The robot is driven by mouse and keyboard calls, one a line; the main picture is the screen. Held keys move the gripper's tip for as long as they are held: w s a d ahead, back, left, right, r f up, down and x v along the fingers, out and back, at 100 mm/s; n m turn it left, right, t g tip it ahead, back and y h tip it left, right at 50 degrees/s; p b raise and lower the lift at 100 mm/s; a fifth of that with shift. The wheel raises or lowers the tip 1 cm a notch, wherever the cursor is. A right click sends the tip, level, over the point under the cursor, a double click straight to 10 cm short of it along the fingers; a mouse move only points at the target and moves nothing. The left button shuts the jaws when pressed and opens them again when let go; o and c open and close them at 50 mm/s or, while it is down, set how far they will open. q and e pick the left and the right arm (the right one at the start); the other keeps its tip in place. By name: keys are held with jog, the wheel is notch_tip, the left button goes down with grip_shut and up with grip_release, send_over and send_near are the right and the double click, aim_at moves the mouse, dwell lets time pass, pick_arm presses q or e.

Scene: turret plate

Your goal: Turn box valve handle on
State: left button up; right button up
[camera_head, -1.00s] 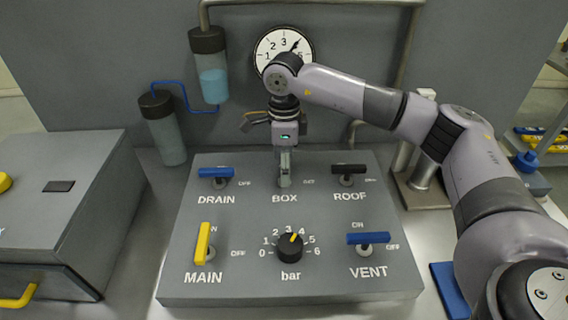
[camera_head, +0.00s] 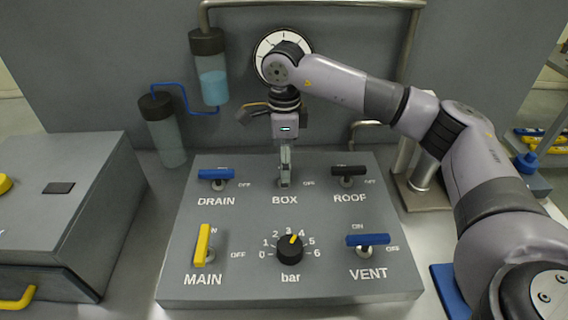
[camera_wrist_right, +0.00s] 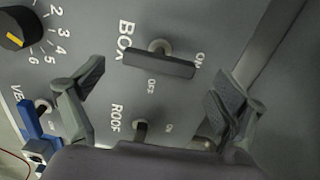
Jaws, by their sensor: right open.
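The BOX valve handle is a dark bar (camera_wrist_right: 160,63) in the right wrist view, on a round stem. It points toward its ON label, with OFF to its side. My right gripper (camera_wrist_right: 160,90) is open, with one finger on each side of the handle in that view and apart from it. In the head view my right gripper (camera_head: 285,182) points down over the BOX position and hides most of the handle. The grey valve panel (camera_head: 230,285) lies beneath it. My left gripper is in no view.
Close by are the blue DRAIN handle (camera_head: 216,174), black ROOF handle (camera_head: 348,171), yellow MAIN handle (camera_head: 202,245), blue VENT handle (camera_head: 368,240) and bar knob (camera_head: 290,249). A gauge (camera_head: 268,48) is behind my arm. A grey box (camera_head: 80,220) stands left.

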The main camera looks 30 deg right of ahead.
notch_tip(320, 180, up, 10)
dwell(0.3)
jog(key=shift+f, duration=0.1)
dwell(0.3)
